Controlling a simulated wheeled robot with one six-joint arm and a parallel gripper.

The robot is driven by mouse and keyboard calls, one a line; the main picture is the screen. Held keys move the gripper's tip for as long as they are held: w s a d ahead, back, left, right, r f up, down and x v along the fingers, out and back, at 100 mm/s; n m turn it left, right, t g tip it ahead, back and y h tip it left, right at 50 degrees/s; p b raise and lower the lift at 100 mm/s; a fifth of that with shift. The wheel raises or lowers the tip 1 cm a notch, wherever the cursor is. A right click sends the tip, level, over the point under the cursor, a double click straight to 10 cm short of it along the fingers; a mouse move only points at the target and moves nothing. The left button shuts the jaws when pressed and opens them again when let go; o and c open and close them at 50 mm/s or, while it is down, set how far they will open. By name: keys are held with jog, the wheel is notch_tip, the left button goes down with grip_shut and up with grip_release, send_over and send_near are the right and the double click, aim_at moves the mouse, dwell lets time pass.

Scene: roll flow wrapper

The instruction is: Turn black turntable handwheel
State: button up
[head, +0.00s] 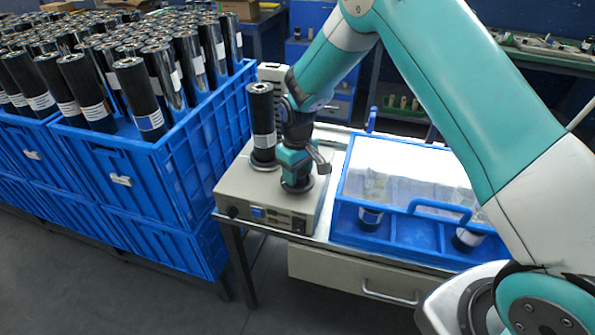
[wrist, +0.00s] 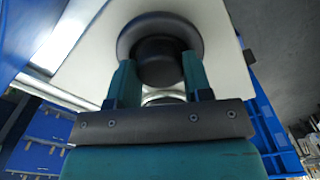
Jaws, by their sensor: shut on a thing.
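The black turntable handwheel (head: 297,187) sits on top of the beige machine (head: 240,190), at its right side. In the wrist view the handwheel (wrist: 160,24) is a round black disc with a raised hub. My gripper (head: 296,165) points down onto it from above. In the wrist view my gripper (wrist: 155,82) has its two teal fingers on either side of the hub, shut on it. A black roll with a white label (head: 263,125) stands upright on the machine's turntable, just left of my gripper.
Blue crates (head: 185,165) full of upright black rolls stand on the left. A blue tray (head: 400,232) with clear-wrapped rolls lies right of the machine on the bench. A drawer (head: 350,278) is below. My arm passes over the tray.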

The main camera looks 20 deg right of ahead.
aim_at(298, 173)
dwell(0.4)
jog(key=o, duration=0.9)
notch_tip(298, 173, up, 18)
jog(key=shift+f+b, duration=0.25)
jog(key=shift+b, duration=0.45)
jog(key=shift+s, duration=0.1)
jog(key=s+a+r+y, duration=0.1)
jog(key=s+r, duration=0.1)
jog(key=s, duration=0.8)
jog(key=s+a+r+n+y, duration=0.1)
jog(key=s+a+r, duration=0.1)
jog(key=s, duration=0.8)
jog(key=s+a+r+n+y, duration=0.1)
jog(key=s+y, duration=0.1)
jog(key=s, duration=0.8)
jog(key=shift+s+a+r, duration=0.3)
jog(key=shift+s+r, duration=0.1)
